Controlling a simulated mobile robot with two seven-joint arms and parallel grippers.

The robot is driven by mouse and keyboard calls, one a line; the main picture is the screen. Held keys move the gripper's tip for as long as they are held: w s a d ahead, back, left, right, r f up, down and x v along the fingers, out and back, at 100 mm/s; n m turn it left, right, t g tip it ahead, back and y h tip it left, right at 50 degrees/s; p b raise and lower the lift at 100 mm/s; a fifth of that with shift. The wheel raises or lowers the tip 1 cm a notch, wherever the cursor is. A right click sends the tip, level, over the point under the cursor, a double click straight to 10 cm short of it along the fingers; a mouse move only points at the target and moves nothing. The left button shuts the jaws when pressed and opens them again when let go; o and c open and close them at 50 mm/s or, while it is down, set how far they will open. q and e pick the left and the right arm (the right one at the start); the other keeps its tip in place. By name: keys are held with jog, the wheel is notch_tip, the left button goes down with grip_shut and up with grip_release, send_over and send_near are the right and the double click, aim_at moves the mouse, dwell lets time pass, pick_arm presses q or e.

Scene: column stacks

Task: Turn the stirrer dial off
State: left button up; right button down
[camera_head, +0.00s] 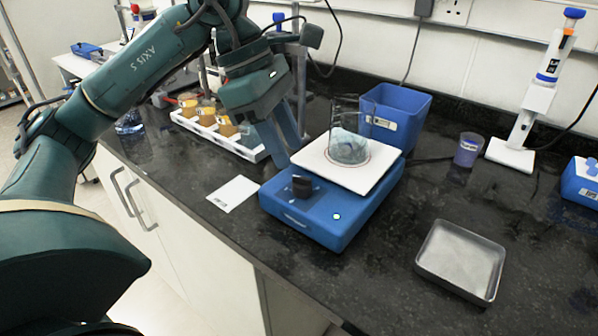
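The stirrer (318,222) is a blue box with a white top plate (376,178), standing on the black bench. Its dial (302,187) is a dark knob on the front left of the blue face. A small pale green light (336,216) shows to the right of the dial. A glass beaker (349,146) with bluish contents stands on the white plate. My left gripper (287,157) points down above and behind the dial, apart from it, with nothing visible held. Its fingers overlap in this view, so their opening is unclear. My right gripper is not in view.
A white card (233,194) lies left of the stirrer. A metal tray (461,260) lies at right. Behind are a blue bin (405,115), a purple cup (467,149), a pipette stand (512,150) and a white rack of amber jars (238,148). The bench in front of the tray is clear.

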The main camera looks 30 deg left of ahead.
aim_at(301, 177)
pick_arm(q)
jog(key=shift+x, duration=2.75)
jog(key=shift+c, duration=0.5)
jog(key=c, duration=0.6)
